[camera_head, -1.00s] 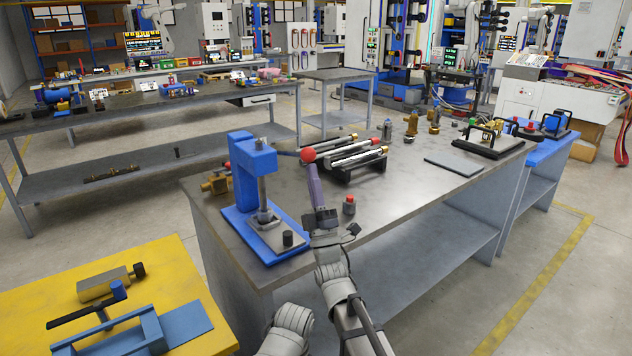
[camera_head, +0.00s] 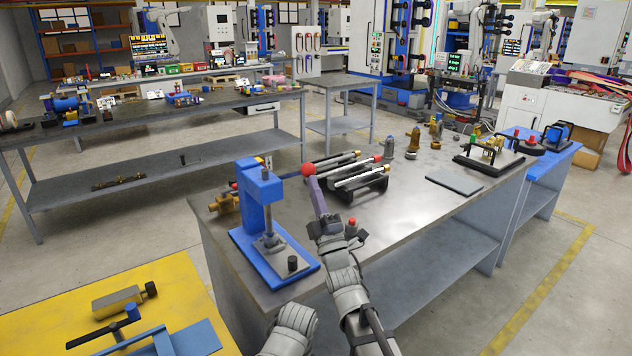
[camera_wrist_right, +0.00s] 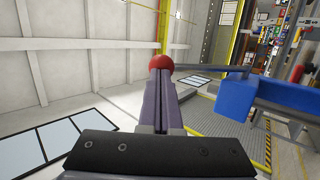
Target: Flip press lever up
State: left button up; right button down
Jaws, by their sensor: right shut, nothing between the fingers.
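The blue press (camera_head: 260,196) stands on its blue base plate near the left end of the grey bench. Its thin lever (camera_head: 288,176) sticks out to the right, rising slightly toward the red ball knob (camera_head: 308,169) at its end. My right gripper (camera_head: 312,181) is shut and empty, with its purple fingers pointing up at the knob from below. In the right wrist view, the red knob (camera_wrist_right: 161,62) sits at the fingertips, and the lever runs right to the blue press head (camera_wrist_right: 270,98). Contact looks likely but is not certain. My left gripper is not in view.
A black rack (camera_head: 357,186) with several rods lies just behind and right of my right gripper. A small red-topped part (camera_head: 351,228) stands close beside my right wrist. A yellow table (camera_head: 70,322) is at the lower left. A flat grey plate (camera_head: 454,181) lies farther right.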

jog(key=r+g+p, duration=0.1)
jog(key=r+p, duration=0.1)
jog(key=p, duration=0.1)
jog(key=w+a+r+n+g+p, duration=0.1)
jog(key=r+p, duration=0.1)
jog(key=p, duration=0.1)
jog(key=w+r+g+p, duration=0.1)
jog(key=r+p, duration=0.1)
jog(key=p, duration=0.1)
jog(key=shift+a+r+p, duration=0.25)
jog(key=shift+r+p, duration=0.1)
jog(key=w+a+r+g+p, duration=0.2)
jog(key=w+a+r+p, duration=0.4)
jog(key=w+p, duration=0.3)
jog(key=shift+a+r+n+h+p, duration=0.25)
jog(key=shift+r+n+h+p, duration=0.15)
jog(key=shift+r+p, duration=0.35)
notch_tip(320, 180, up, 3)
jog(key=p, duration=0.3)
send_over(308, 168)
jog(key=s, duration=0.4)
jog(key=shift+w+a+f, duration=0.1)
jog(key=shift+w+a, duration=0.05)
jog(key=shift+a, duration=0.15)
